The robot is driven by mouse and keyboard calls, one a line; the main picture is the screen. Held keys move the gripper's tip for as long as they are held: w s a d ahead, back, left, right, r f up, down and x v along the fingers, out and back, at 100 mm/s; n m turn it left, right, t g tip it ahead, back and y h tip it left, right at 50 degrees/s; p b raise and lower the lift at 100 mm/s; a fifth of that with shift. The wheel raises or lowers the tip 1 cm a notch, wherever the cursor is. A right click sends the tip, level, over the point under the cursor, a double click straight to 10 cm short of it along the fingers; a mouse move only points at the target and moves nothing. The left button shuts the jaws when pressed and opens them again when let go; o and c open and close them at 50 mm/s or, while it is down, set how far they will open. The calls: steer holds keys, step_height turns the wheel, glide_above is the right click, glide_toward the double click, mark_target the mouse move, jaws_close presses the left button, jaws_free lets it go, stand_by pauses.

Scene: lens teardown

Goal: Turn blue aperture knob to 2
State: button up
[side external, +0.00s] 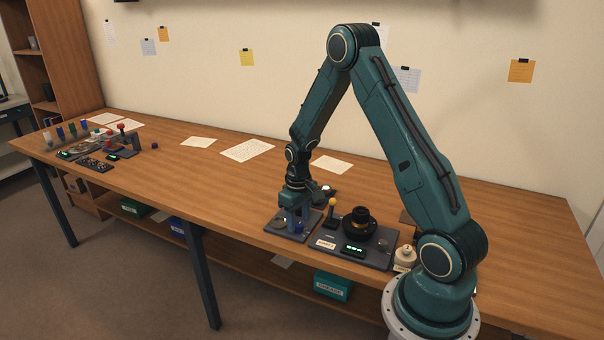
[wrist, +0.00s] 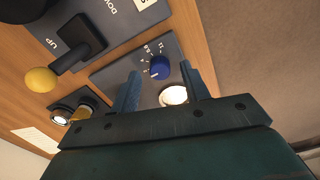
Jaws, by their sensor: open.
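The blue aperture knob (wrist: 159,67) sits on a dark grey panel (wrist: 112,71) in the wrist view, with a printed scale of small white numbers beside it. I cannot read for sure which number it points to. My gripper (wrist: 159,80) is open, with its two fingers on either side of the knob in the picture and nothing between them touching it that I can see. In the side external view my gripper (side external: 294,222) is low over the panel (side external: 276,223), and the knob (side external: 299,228) shows as a small blue spot by the fingers.
A round white part (wrist: 173,96) lies on the panel near one finger. A yellow-tipped lever (wrist: 41,80) stands on the neighbouring panel marked UP and DOWN. A black round part (side external: 359,224) and a lit display (side external: 354,250) are to the right. The table's middle is mostly clear.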

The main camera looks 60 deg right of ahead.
mark_target(298, 224)
step_height(298, 224, up, 13)
stand_by(0.6)
steer(key=shift+f, duration=0.1)
steer(key=s+a+r+n+t, duration=0.1)
steer(key=s+a+r, duration=0.2)
steer(key=a+r, duration=0.3)
steer(key=s+a+r+t, duration=0.2)
steer(key=s+a+r, duration=0.2)
steer(key=a+r, duration=0.2)
steer(key=s+a+r+n+t, duration=0.1)
steer(key=s+a+r+t, duration=0.1)
steer(key=s+a, duration=0.6)
steer(key=s+r, duration=0.1)
steer(key=s, duration=0.3)
steer(key=shift+r+n+t, duration=0.3)
steer(key=shift+n, duration=0.1)
